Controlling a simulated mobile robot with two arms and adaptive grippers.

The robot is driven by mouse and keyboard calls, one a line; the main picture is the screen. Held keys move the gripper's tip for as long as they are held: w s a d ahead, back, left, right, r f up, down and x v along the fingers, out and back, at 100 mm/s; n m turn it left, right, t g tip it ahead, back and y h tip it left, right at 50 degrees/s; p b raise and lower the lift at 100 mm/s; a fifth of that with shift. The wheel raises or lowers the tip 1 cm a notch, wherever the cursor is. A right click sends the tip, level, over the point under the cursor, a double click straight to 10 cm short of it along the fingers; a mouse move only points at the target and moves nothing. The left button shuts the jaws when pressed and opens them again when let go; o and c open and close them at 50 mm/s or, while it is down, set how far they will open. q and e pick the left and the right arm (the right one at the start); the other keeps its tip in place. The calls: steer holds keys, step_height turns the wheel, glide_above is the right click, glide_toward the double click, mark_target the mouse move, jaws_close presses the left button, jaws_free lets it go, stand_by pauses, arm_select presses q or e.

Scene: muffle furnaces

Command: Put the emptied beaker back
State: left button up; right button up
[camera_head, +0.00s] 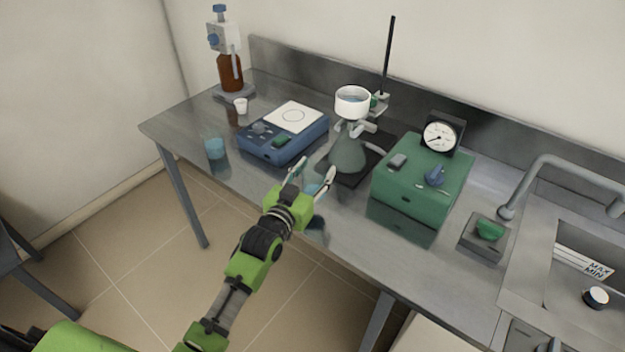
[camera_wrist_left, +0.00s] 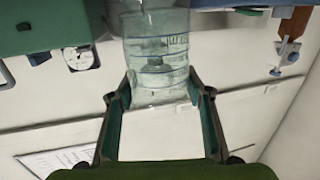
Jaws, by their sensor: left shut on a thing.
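My left gripper (camera_head: 314,178) is shut on a clear graduated beaker (camera_wrist_left: 157,55). In the head view the beaker (camera_head: 312,190) shows as a pale blue patch between the fingers, over the bench's front edge in front of the filter flask; most of it is hidden. In the wrist view the fingers (camera_wrist_left: 160,95) are on both sides of the beaker, which looks clear with no obvious liquid. I cannot tell whether its base touches the bench. My right gripper is not in view.
A beaker with blue liquid (camera_head: 214,147) stands left of the blue stirrer (camera_head: 283,138). The flask (camera_head: 348,152) carries a white funnel (camera_head: 352,101) holding liquid. A green pump (camera_head: 420,180) stands right, before the sink (camera_head: 590,270). Bare bench (camera_head: 185,128) shows at far left.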

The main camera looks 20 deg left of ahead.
mark_target(315, 170)
arm_select(q)
steer(key=w+f, duration=0.1)
steer(key=w+a+f, duration=0.1)
steer(key=shift+f, duration=0.3)
step_height(315, 170, down, 4)
steer(key=shift+w+a+r, duration=0.15)
steer(key=shift+r, duration=0.1)
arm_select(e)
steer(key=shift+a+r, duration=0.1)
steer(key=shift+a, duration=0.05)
arm_select(q)
steer(key=shift+f, duration=0.15)
steer(key=o, duration=1.8)
steer(key=shift+c, duration=0.2)
